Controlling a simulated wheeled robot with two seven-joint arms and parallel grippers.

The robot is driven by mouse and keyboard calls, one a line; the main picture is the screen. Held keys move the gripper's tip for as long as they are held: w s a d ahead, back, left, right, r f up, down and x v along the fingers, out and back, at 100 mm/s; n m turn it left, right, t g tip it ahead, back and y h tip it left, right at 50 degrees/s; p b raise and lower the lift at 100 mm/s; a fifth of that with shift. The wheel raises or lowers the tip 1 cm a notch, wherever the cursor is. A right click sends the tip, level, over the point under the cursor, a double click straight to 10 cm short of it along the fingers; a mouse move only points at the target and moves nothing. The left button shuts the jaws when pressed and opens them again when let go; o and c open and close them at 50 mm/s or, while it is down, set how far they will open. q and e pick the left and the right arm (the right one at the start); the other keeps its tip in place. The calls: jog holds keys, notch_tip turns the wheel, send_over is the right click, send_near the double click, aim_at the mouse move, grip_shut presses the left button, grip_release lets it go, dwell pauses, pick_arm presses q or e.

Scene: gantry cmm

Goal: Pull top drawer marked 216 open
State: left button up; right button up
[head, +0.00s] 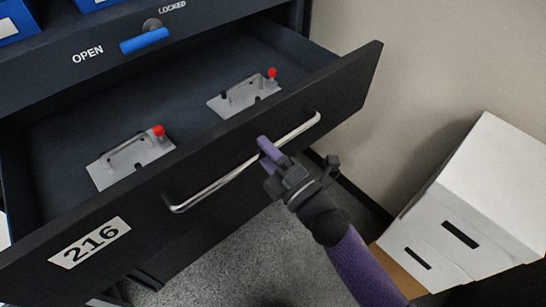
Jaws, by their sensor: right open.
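The top drawer (340,90), with a white label (90,242) reading 216, is pulled well out of the dark cabinet. Its interior shows two grey metal fixtures with red knobs, one on the left (133,160) and one on the right (243,95). A silver bar handle (218,185) runs along the drawer front. My right gripper (269,154) is at the handle, right of its middle, with its purple fingers open. One finger shows above the bar; whether the fingers touch it I cannot tell. My left gripper is not in view.
A blue lever (144,40) sits on the cabinet panel between the words OPEN and LOCKED. White boxes (470,215) are stacked on the right by a beige wall (430,60). Grey floor (250,250) shows below the drawer.

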jog(key=b+v, duration=0.1)
jog(key=v, duration=0.8)
jog(key=shift+s+d, duration=0.15)
jog(key=shift+s, duration=0.1)
jog(key=shift+f, duration=0.1)
jog(key=s+d+f+m+g+h+b, duration=0.25)
jog(key=f+m, duration=0.25)
jog(key=f, duration=0.6)
jog(key=s+d+f+m+g+h+b, duration=0.1)
jog(key=d+f+m+h+b, duration=0.25)
jog(key=f, duration=0.75)
jog(key=s+d+f+m+g+h+b, duration=0.25)
jog(key=f+m, duration=0.25)
jog(key=f, duration=0.6)
jog(key=s+d+f+m+g+h+b, duration=0.1)
jog(key=s+f+m+g, duration=0.3)
jog(key=s+f, duration=0.4)
jog(key=s+d+f+m+g+h+b, duration=0.1)
jog(key=s+f+m+g+h+b, duration=0.1)
jog(key=s+f+m+g, duration=0.3)
jog(key=s+f+b, duration=0.1)
jog(key=s+f, duration=0.3)
jog(key=s, duration=0.5)
jog(key=shift+s+f+g, duration=0.25)
jog(key=shift+f+g, duration=0.05)
jog(key=shift+g, duration=0.1)
jog(key=shift+w+d+h, duration=0.1)
jog(key=shift+d+h, duration=0.05)
jog(key=shift+h, duration=0.1)
